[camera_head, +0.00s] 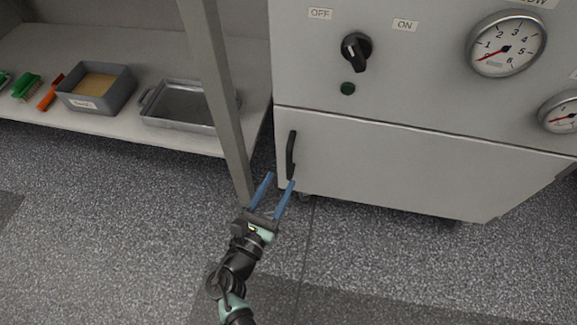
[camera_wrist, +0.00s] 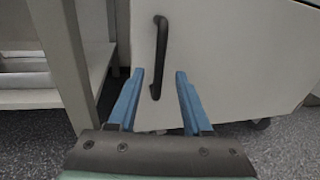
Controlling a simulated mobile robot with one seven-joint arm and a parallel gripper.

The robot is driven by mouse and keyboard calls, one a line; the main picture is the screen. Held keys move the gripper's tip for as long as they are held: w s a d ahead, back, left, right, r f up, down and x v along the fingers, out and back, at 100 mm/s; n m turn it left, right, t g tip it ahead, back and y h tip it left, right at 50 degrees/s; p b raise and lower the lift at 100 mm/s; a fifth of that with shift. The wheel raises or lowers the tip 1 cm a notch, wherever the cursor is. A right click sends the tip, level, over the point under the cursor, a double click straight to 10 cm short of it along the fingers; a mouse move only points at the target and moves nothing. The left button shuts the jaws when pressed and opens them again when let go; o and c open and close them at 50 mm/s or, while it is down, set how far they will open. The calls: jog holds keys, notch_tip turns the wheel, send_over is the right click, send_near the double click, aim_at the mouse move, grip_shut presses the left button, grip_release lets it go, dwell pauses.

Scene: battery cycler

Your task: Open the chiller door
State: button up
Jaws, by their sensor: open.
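The chiller door (camera_head: 400,168) is the pale lower panel of the grey cabinet and looks closed. Its black vertical handle (camera_head: 291,155) is near the door's left edge. My gripper (camera_head: 281,178) has two blue fingers, open and empty, just below and in front of the handle in the head view. In the wrist view the handle (camera_wrist: 160,57) stands upright ahead, and its lower end appears between the spread fingertips (camera_wrist: 160,74). I cannot tell how far the fingertips are from the handle in depth.
A grey shelf post (camera_head: 216,90) stands close to the left of my gripper. The shelf holds a metal tray (camera_head: 180,103) and a grey bin (camera_head: 97,88). A black knob (camera_head: 356,50) and gauges (camera_head: 506,45) sit above the door. The speckled floor in front is clear.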

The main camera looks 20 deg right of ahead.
aim_at(288, 166)
jog(key=b+x, duration=0.2)
jog(key=x, duration=0.5)
jog(key=shift+s, duration=0.1)
grip_shut()
dwell(1.2)
